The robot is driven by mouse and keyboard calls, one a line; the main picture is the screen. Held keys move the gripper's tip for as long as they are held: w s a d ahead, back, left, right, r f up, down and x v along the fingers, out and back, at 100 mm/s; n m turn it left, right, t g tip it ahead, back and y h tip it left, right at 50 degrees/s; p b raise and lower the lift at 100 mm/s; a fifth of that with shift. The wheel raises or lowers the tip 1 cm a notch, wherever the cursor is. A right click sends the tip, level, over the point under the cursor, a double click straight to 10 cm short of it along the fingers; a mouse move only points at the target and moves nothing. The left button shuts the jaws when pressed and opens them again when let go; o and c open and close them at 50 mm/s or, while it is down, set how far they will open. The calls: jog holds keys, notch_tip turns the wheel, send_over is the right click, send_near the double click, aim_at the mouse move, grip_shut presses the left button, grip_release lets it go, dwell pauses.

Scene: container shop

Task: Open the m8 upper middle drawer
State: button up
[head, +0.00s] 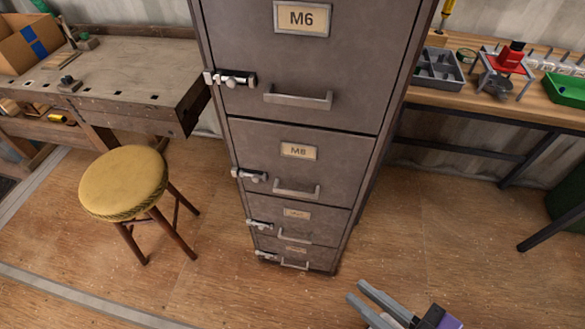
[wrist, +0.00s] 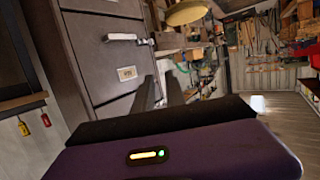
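The grey metal cabinet stands in the middle of the head view. Its M8 drawer (head: 340,165) is the second visible from the top, below the M6 drawer (head: 350,60), and looks shut. The M8 drawer has a paper label (head: 298,151), a bar handle (head: 297,192) and a latch (head: 249,174) at its left edge. My gripper (head: 357,291) is low in front of the cabinet, right of its base, with its fingers apart and empty. In the wrist view, my gripper (wrist: 159,77) points past a drawer handle (wrist: 122,37); I cannot tell which drawer that is.
A yellow-topped stool (head: 123,184) stands left of the cabinet, near a wooden workbench (head: 125,75). On the right, a table (head: 470,101) holds a grey divided tray (head: 438,69) and a green bin (head: 567,89). The floor before the cabinet is clear.

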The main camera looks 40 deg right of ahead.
jog(key=o, duration=0.4)
jog(key=w, duration=0.2)
jog(key=w+t, duration=0.1)
jog(key=shift+w+a+r, duration=0.1)
jog(key=shift+a+r, duration=0.25)
jog(key=shift+r, duration=0.05)
jog(key=w+a+f+m+t+h, duration=0.1)
jog(key=w+m+t+h, duration=0.15)
jog(key=w+m, duration=0.6)
jog(key=w+f+m+t+h, duration=0.2)
jog(key=w+m+h, duration=0.3)
jog(key=w, duration=0.7)
jog(key=m+g+h, duration=0.7)
jog(key=m+g, duration=0.3)
jog(key=m, duration=0.6)
send_near(300, 195)
jog(key=x, duration=0.3)
jog(key=shift+n, duration=0.35)
jog(key=x, duration=0.7)
grip_shut()
